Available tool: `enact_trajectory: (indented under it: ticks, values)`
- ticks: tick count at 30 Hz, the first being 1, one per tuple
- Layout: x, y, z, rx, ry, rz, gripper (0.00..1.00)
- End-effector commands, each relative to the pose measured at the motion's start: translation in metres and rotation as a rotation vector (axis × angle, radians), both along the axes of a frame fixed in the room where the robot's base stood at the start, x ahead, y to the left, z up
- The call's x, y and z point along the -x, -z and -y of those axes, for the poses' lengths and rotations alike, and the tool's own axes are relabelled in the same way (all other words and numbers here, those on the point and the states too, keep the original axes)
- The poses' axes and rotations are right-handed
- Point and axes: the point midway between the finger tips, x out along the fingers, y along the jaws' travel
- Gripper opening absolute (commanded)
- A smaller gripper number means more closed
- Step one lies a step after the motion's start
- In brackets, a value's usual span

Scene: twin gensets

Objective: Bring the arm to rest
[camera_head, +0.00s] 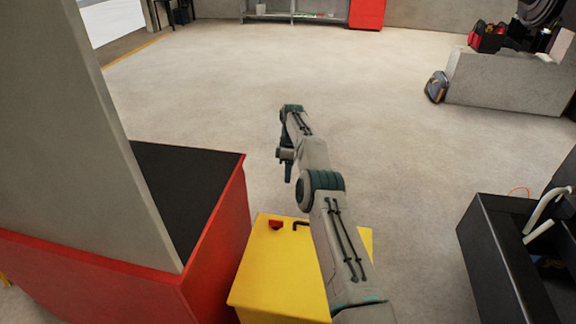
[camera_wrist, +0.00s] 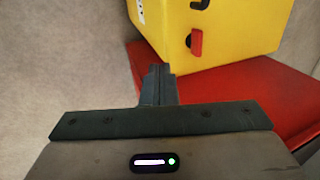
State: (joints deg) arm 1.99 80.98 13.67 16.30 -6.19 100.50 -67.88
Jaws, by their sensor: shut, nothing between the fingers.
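My arm reaches forward from the bottom of the head view, above a yellow box and then over open floor. My gripper (camera_head: 288,178) hangs at its far end, pointing down, small in this view. In the wrist view my gripper (camera_wrist: 158,72) shows its two dark fingers pressed together with nothing between them. The yellow box (camera_head: 262,275) stands below and behind the gripper, with a red knob (camera_head: 276,225) and a black handle (camera_head: 300,224) on top. The yellow box (camera_wrist: 232,30) and its red knob (camera_wrist: 195,41) also show in the wrist view, apart from the fingers.
A red cabinet with a black top (camera_head: 190,180) and a grey pillar (camera_head: 85,130) stand close on the left. A black open case (camera_head: 490,250) is at the right. A concrete block (camera_head: 510,82) stands farther right. The floor ahead (camera_head: 220,75) is clear.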

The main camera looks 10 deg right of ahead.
Motion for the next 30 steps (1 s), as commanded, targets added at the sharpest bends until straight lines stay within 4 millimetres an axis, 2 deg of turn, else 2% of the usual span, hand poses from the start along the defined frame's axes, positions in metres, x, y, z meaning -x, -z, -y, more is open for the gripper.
enact_trajectory:
  ticks: [3, 16, 19, 23, 30]
  values:
    - [0.0, -0.009, 0.0, 0.001, 0.0, 0.0, 0.0]
    - [-0.001, -0.01, 0.001, 0.001, -0.001, 0.002, 0.0]
    - [-0.002, -0.016, 0.0, 0.006, 0.004, 0.006, 0.0]
    - [-0.004, -0.038, -0.005, 0.023, 0.027, 0.022, 0.0]
    - [-0.002, -0.096, -0.013, 0.071, 0.106, 0.067, 0.0]
